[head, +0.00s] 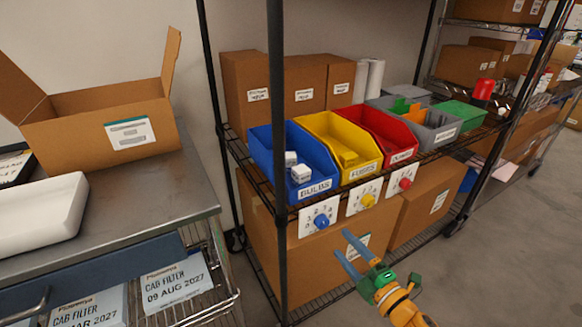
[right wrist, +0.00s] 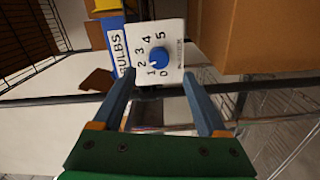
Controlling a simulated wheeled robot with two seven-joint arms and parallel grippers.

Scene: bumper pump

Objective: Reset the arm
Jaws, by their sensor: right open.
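No contact shows. In the head view this blue dial (head: 321,222) is under the blue bin (head: 262,151) labelled BULBS. My left gripper is not in view.
Yellow (head: 318,128) and red (head: 378,122) bins stand beside the blue one, with a yellow dial (head: 368,201) and red dial (head: 405,183) below. A black shelf post (head: 277,90) stands in front. A metal table (head: 150,205) with an open carton (head: 95,125) is left. Floor at right is clear.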

